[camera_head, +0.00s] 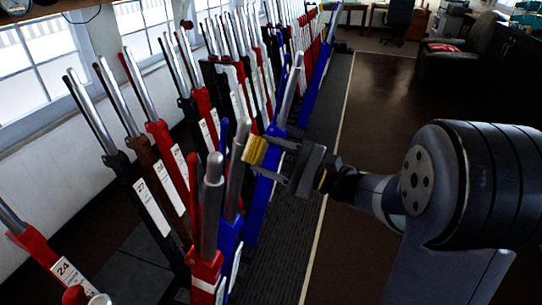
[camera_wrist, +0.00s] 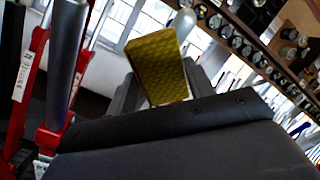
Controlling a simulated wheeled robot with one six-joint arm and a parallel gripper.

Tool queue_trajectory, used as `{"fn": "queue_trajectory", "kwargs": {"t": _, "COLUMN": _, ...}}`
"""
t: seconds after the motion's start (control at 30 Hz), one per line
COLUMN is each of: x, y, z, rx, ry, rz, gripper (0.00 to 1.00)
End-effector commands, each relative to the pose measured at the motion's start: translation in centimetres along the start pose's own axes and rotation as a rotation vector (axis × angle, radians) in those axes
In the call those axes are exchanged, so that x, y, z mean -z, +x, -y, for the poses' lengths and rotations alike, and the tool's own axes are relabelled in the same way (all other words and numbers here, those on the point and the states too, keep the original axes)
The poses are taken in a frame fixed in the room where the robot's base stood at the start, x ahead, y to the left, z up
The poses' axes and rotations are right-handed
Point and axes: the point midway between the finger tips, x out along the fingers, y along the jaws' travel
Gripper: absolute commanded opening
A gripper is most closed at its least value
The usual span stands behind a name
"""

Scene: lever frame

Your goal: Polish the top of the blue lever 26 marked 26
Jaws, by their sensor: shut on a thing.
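My gripper (camera_head: 268,150) is shut on a yellow pad (camera_head: 254,151), which sticks out from the fingertips. The pad also shows in the wrist view (camera_wrist: 155,65), between the grey fingers. A blue lever (camera_head: 229,236) with a silver handle stands in the front row of the head view, just left of the pad. The pad is level with the upper part of that handle; I cannot tell whether they touch. No number 26 can be read on it. Another blue lever (camera_head: 260,205) stands behind my gripper, partly hidden by it.
A red lever (camera_head: 205,268) with a silver handle stands close in front. Red, brown and black levers fill the left, below windows (camera_head: 40,60). A long lever row runs back. Dark floor (camera_head: 390,85) lies free at right, with an armchair (camera_head: 455,70) beyond.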

Motion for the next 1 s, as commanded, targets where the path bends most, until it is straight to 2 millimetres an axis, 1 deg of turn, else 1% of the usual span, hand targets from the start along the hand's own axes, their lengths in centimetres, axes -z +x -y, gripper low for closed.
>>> {"fn": "queue_trajectory", "kwargs": {"t": 0.03, "x": 0.7, "y": -0.1, "z": -0.8, "rx": -0.002, "ry": 0.001, "rz": 0.001, "gripper": 0.32}}
{"fn": "queue_trajectory", "kwargs": {"t": 0.2, "x": 1.6, "y": -0.1, "z": -1.9, "rx": -0.002, "ry": 0.001, "rz": 0.001, "gripper": 0.32}}
{"fn": "queue_trajectory", "kwargs": {"t": 0.43, "x": 2.0, "y": -0.1, "z": -2.3, "rx": -0.001, "ry": 0.001, "rz": 0.001, "gripper": 0.32}}
{"fn": "queue_trajectory", "kwargs": {"t": 0.8, "x": 4.2, "y": -0.1, "z": -4.7, "rx": -0.002, "ry": 0.001, "rz": 0.0, "gripper": 0.32}}
{"fn": "queue_trajectory", "kwargs": {"t": 1.0, "x": 4.4, "y": 0.0, "z": -5.0, "rx": -0.002, "ry": 0.001, "rz": 0.0, "gripper": 0.32}}
